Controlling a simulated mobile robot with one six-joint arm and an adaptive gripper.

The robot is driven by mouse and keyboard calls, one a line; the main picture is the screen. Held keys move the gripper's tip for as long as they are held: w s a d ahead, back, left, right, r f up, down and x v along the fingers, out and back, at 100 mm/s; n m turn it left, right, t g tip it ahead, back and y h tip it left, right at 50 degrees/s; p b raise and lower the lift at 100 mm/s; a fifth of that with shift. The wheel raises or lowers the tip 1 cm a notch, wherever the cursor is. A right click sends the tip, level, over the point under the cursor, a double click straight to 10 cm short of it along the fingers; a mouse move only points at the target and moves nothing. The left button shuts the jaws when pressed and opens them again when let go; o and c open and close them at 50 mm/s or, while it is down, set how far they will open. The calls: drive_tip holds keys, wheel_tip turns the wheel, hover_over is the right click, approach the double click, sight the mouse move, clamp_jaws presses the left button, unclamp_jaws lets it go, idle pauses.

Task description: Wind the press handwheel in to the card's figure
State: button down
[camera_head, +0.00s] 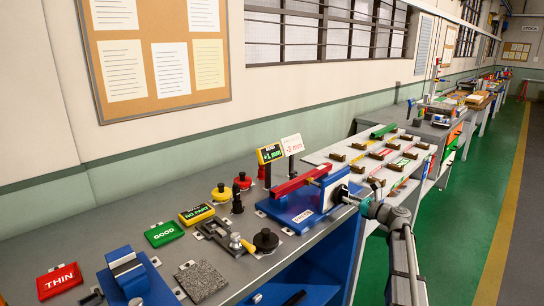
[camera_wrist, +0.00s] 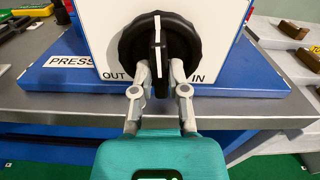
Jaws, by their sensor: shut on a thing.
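The press (camera_head: 302,208) stands on a blue base at the bench's front edge, with a red bar across its top. In the wrist view, its white front plate (camera_wrist: 92,20) carries the black handwheel (camera_wrist: 132,42), with OUT printed at left and IN at right. The wheel's white line stands nearly upright. My gripper (camera_wrist: 160,72) is shut on the wheel's raised central grip, one finger on each side. A white card (camera_head: 292,145) with red print reading -2 mm stands behind the press, beside a dark sign (camera_head: 269,154) reading +1 mm.
Red THIN (camera_head: 60,281), green GOOD (camera_head: 164,233) and yellow (camera_head: 196,213) plates lie to the left, near a clamp fixture (camera_head: 222,235) and a grey block (camera_head: 201,281). Right of the press, a pale board (camera_head: 340,150) holds several profiles on brown blocks. The green floor beyond is clear.

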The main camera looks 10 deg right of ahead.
drive_tip(key=shift+a, duration=0.1)
drive_tip(key=m, duration=0.4)
drive_tip(key=shift+s, duration=0.1)
drive_tip(key=c, duration=0.5)
unclamp_jaws()
drive_tip(key=shift+v, duration=3.45)
